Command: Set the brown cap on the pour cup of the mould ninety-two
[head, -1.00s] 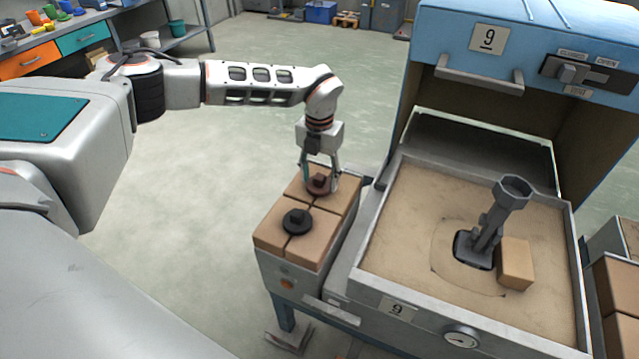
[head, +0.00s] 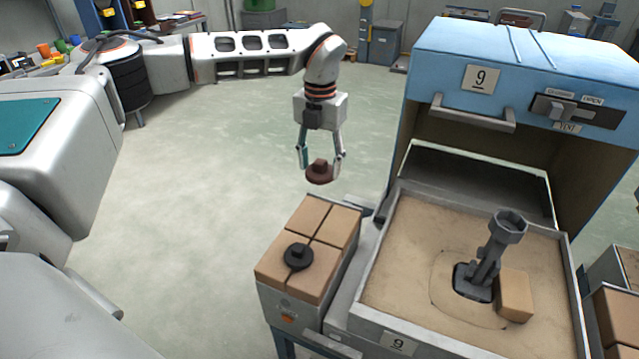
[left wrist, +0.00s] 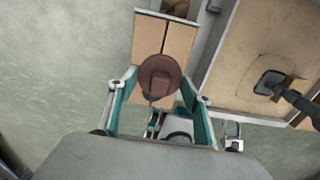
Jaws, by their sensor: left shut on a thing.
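The brown cap (head: 319,172) is a round disc with a knob on top. My left gripper (head: 320,160) is shut on it and holds it in the air above the back of the brick-topped stand. In the left wrist view the cap (left wrist: 160,75) sits between the fingertips, over the bricks. The grey mould (head: 480,262) stands in the sand bed, its stem leaning right. Its hexagonal pour cup (head: 508,224) at the top is uncovered, to the right of my gripper. The only number plates I can read show 9, on the furnace and sand box. My right gripper is not in view.
A black cap (head: 298,256) lies on the stand's tan bricks (head: 278,270). A tan brick (head: 515,295) leans against or stands beside the mould. The blue furnace hood (head: 465,95) with its handle rises behind the sand box (head: 400,280).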

